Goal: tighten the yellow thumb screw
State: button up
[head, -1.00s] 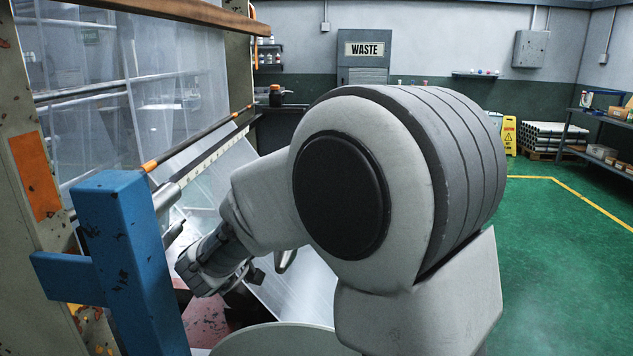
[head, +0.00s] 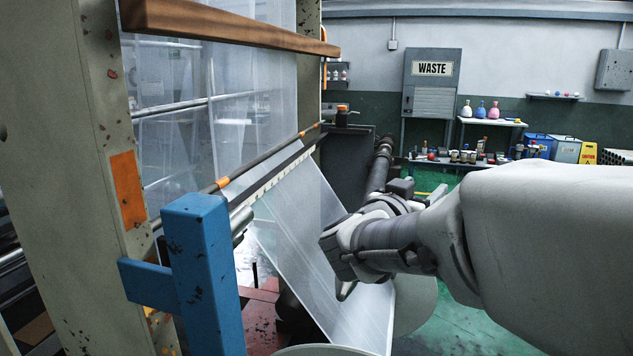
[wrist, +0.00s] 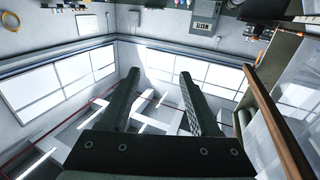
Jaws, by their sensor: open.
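I cannot make out a yellow thumb screw in either view. The film tower frame (head: 60,180) stands at the left in the head view, with a blue post (head: 205,265) in front of it. In the head view my arm reaches in from the right, in front of the sloping clear film (head: 300,210). My gripper (wrist: 159,75) shows in the wrist view with its two dark fingers apart and nothing between them. Behind them are windows and upper walls, well away from the fingers. In the head view I cannot tell its fingers clearly.
A brown bar (head: 230,25) crosses the top of the tower, and also shows at the right in the wrist view (wrist: 275,120). A roller (head: 250,170) with orange bands runs below it. A waste cabinet (head: 432,90) and a bench with bottles stand behind. Green floor (head: 520,325) is partly clear at right.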

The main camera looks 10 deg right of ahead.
jog(key=shift+w, duration=0.1)
jog(key=w+a+r+n+g+y+p, duration=0.1)
jog(key=w+a+r+n+y+p, duration=0.25)
jog(key=w+a+n+y, duration=0.55)
jog(key=w+a+r+n+y+p, duration=0.3)
jog(key=w+a+n+y+p, duration=0.3)
jog(key=a, duration=0.6)
jog(key=s+d+r+n+g+h+p, duration=0.2)
jog(key=s+d+n+g+p, duration=0.45)
jog(key=s+d+g, duration=0.4)
jog(key=shift+n+g, duration=0.45)
jog(key=shift+g, duration=0.3)
jog(key=f, duration=0.6)
jog(key=w+f+b, duration=0.1)
jog(key=f, duration=1.1)
jog(key=shift+w+d, duration=0.15)
jog(key=shift+d, duration=0.15)
jog(key=shift+r, duration=0.1)
